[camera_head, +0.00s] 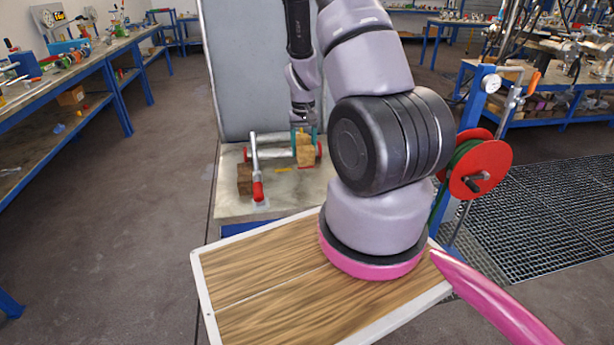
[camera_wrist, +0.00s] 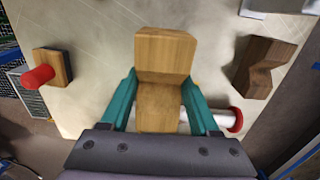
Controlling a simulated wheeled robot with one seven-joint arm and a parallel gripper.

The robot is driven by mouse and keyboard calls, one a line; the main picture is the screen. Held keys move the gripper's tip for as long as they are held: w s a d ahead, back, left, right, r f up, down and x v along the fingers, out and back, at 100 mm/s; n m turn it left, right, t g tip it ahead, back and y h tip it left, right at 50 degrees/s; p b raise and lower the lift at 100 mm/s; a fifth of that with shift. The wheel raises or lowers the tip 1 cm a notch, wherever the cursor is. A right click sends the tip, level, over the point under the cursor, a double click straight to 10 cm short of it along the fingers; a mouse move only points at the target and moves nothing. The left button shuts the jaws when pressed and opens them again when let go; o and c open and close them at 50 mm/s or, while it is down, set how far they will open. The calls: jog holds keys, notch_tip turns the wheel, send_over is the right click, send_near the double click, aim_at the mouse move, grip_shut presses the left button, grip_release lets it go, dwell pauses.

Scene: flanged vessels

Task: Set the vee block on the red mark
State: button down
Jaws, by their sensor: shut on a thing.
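My gripper (camera_head: 304,130) is shut on a light wooden vee block (camera_head: 305,152), which stands between its teal fingers. In the wrist view, the vee block (camera_wrist: 165,55) shows its notch between the fingers of the gripper (camera_wrist: 166,105). It is over the pale bench top (camera_head: 225,207); whether it touches the top is unclear. A small patch of red (camera_head: 307,167) shows at its foot in the head view, perhaps the red mark, mostly hidden. The mark cannot be made out in the wrist view.
A darker notched block (camera_head: 244,178) stands to the left; it also shows in the wrist view (camera_wrist: 262,68). A white pipe (camera_head: 275,153) with red ends lies close behind the held block. A red-handled clamp (camera_head: 258,190) stands in front.

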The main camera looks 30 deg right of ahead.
aim_at(304, 179)
notch_tip(304, 179, down, 9)
jog(key=shift+r, duration=0.2)
dwell(0.3)
jog(key=shift+c, duration=0.6)
grip_release()
